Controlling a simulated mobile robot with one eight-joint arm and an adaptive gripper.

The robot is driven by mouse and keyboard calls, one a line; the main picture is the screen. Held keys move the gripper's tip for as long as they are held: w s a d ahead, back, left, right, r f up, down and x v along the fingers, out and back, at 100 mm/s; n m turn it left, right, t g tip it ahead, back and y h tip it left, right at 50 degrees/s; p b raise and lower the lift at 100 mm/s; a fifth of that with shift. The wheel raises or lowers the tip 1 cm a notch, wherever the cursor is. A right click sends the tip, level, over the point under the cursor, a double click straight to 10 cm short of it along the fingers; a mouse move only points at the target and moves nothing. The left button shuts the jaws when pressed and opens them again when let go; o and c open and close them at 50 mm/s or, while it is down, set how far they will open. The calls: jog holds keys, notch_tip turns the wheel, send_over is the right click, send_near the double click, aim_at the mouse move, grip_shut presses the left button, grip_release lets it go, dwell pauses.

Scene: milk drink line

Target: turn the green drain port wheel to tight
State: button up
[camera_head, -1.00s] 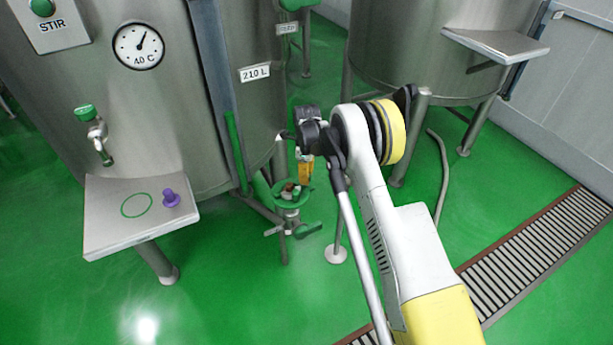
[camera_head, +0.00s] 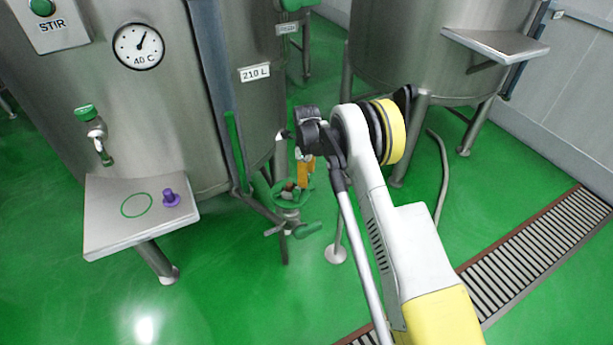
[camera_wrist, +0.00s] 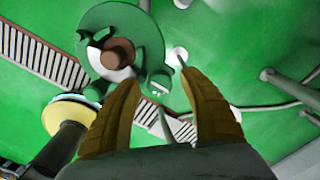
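The green drain port wheel (camera_head: 293,202) sits low beside the tank's front leg, on a metal valve. In the wrist view the wheel (camera_wrist: 153,35) is a round green disc with a brown hub, up and left of my fingertips. A small green peg (camera_wrist: 160,80) shows at its lower right edge, between the fingertips in the picture; I cannot tell whether they are at its depth. My gripper (camera_wrist: 161,77) is open and empty, its two ochre fingers apart. In the head view my gripper (camera_head: 305,172) hangs just above the wheel, partly hiding it.
A metal shelf (camera_head: 107,222) with a purple knob (camera_head: 170,197) juts out at left. A second tank (camera_head: 400,60) stands behind my arm at right. A floor drain grate (camera_head: 530,245) crosses the lower right. Open green floor lies in front of the valve.

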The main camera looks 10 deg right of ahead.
notch_tip(320, 180, up, 12)
dwell(0.5)
jog(key=shift+r, duration=0.1)
jog(key=s+d+r+n+t, duration=0.1)
jog(key=s+r+n+t, duration=0.1)
jog(key=s+r+n, duration=0.7)
jog(key=s+d+r+n+t, duration=0.1)
jog(key=s+r+n, duration=0.1)
jog(key=s+r, duration=0.8)
jog(key=s+d+r+n+t, duration=0.1)
jog(key=s+n+t, duration=0.3)
jog(key=s+n, duration=0.9)
jog(key=s, duration=0.7)
jog(key=shift+r, duration=0.35)
jog(key=shift+d, duration=0.1)
